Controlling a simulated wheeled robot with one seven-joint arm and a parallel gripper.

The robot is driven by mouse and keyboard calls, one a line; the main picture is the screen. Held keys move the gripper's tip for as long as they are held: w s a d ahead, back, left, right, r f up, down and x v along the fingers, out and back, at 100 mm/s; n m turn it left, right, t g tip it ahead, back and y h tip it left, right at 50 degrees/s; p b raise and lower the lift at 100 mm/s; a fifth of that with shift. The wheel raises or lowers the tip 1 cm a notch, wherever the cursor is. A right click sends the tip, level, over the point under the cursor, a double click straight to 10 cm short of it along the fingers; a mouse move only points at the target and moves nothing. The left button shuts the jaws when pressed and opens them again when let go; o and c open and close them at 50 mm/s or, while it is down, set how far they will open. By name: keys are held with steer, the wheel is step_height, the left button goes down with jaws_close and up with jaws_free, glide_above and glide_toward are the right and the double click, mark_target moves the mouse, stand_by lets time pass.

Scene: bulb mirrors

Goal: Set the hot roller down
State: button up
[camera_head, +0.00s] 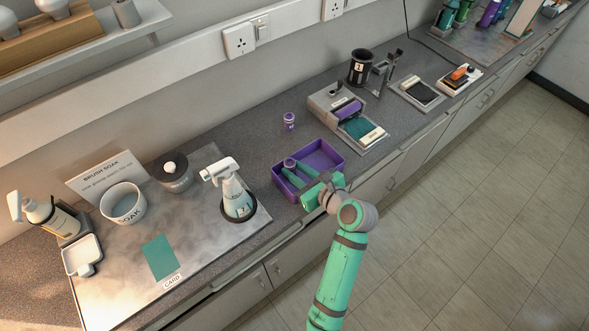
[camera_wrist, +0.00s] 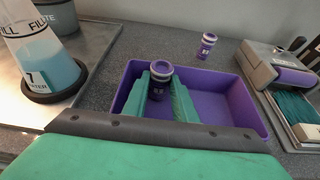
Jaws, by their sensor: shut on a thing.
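My gripper (camera_wrist: 162,100) has two green fingers shut on a dark purple roller (camera_wrist: 158,76) with a pale ring and a number on its side. In the head view, the roller (camera_head: 289,163) shows at the fingertips, over the left part of a purple tray (camera_head: 325,150). The tray (camera_wrist: 236,108) surrounds the fingers in the wrist view. The roller looks upright. Its lower end is hidden by the fingers, and I cannot tell whether it touches the tray floor.
A similar small purple roller (camera_head: 289,120) stands on the counter behind the tray. A grey device (camera_head: 338,103) with a purple roller and teal pad is to the right. A spray bottle (camera_head: 236,195) stands close on the left. The tray's right part is empty.

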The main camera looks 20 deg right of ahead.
steer(key=shift+s+f, duration=0.1)
steer(key=shift+f, duration=0.05)
steer(key=o, duration=1)
steer(key=v, duration=1.2)
